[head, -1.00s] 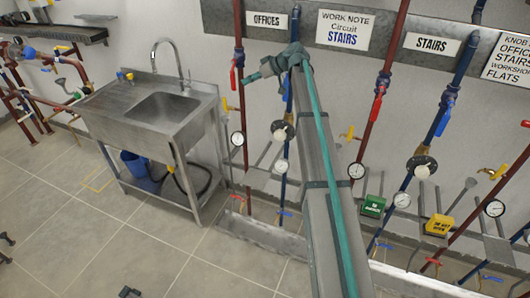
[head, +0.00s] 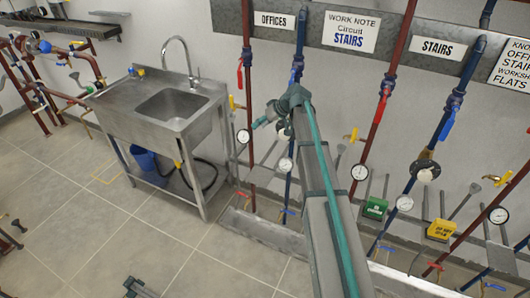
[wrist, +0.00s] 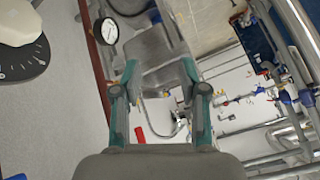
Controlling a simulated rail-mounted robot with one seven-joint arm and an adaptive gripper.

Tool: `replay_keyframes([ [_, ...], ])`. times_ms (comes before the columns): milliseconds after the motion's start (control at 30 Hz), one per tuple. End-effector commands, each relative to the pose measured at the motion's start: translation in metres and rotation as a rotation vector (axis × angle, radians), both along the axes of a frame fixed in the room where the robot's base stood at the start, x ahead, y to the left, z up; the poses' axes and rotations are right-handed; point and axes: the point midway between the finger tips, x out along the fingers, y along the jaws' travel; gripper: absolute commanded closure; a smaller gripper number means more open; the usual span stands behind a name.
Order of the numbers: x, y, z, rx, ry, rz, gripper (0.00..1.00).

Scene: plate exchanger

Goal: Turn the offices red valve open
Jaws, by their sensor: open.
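The offices red valve handle (head: 240,75) hangs down alongside a dark red vertical pipe (head: 247,40), left of and below the OFFICES sign (head: 274,20). My gripper (head: 262,122) is below and right of this handle in the head view, apart from it, with nothing held. In the wrist view my gripper (wrist: 160,72) shows two green fingers spread apart with an empty gap. A red piece (wrist: 139,134) shows between the fingers there; I cannot tell whether it is the valve handle. My arm hides part of the neighbouring blue pipe.
A pressure gauge (head: 243,136) sits low on the offices red pipe, and another gauge (head: 285,165) is on the blue pipe. A steel sink (head: 165,105) stands left. Stairs pipes with a red handle (head: 381,106) and blue handle (head: 447,125) are right.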

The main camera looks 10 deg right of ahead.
Motion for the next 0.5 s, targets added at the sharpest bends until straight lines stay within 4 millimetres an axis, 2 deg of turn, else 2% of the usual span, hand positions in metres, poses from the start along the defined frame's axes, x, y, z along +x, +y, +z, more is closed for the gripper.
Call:
replay_keyframes([
  [300,-0.036,0.009,-0.045,-0.034,0.085,-0.045,0.57],
  [500,-0.054,0.012,-0.068,-0.054,0.128,-0.068,0.57],
])
